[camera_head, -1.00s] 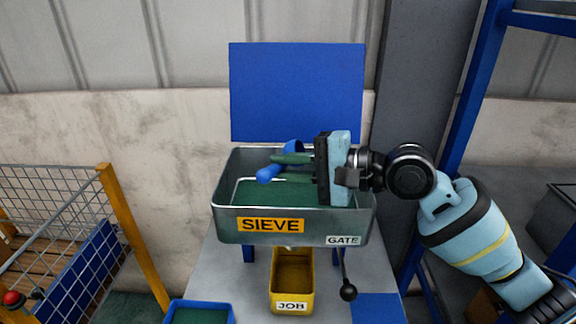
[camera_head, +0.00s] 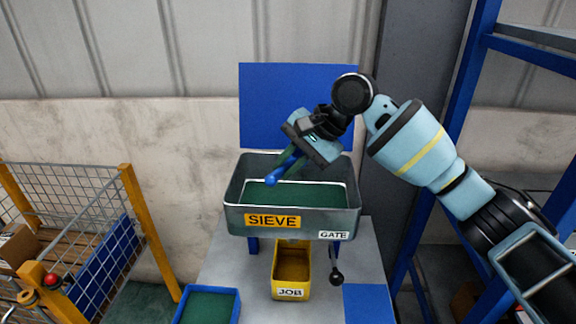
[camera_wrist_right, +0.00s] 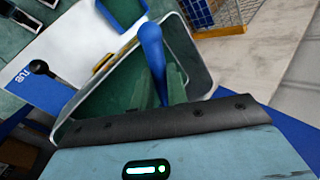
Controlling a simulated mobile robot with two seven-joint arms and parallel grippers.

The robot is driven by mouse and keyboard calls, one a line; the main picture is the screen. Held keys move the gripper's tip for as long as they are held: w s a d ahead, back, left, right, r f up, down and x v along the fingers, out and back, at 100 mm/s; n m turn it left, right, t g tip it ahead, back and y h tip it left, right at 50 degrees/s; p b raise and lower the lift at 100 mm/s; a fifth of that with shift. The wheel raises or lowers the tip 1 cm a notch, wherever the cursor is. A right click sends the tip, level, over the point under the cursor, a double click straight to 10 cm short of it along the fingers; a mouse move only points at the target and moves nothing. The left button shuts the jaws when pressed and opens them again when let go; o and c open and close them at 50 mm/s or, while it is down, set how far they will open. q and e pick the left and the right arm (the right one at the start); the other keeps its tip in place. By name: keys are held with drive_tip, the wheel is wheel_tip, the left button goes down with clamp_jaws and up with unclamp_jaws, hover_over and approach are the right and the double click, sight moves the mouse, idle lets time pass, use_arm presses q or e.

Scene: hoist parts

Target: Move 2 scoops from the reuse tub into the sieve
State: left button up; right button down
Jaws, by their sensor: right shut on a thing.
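The sieve (camera_head: 340,222) is a grey metal tray with a yellow SIEVE label and a green floor. My right gripper (camera_head: 287,161) is above it, tilted down to the left, and shut on a blue scoop (camera_head: 272,180). The scoop also shows in the wrist view (camera_wrist_right: 151,45), over the sieve (camera_wrist_right: 192,55). I cannot tell whether the scoop holds anything. A blue tub (camera_head: 237,302) with green contents stands at the lower left; no label on it shows, so I cannot tell if it is the reuse tub. My left gripper is out of view.
A yellow JOB bin (camera_head: 291,293) stands under the sieve. A black-knobbed gate lever (camera_head: 337,279) hangs at its front right. A blue panel (camera_head: 295,85) rises behind. A wire cage (camera_head: 75,215) is at left and a blue rack (camera_head: 470,110) at right.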

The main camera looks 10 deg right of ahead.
drive_tip(key=g+h, duration=0.1)
drive_tip(key=r+g+h, duration=0.1)
drive_tip(key=shift+h, duration=0.4)
drive_tip(key=c, duration=2)
unclamp_jaws()
clamp_jaws()
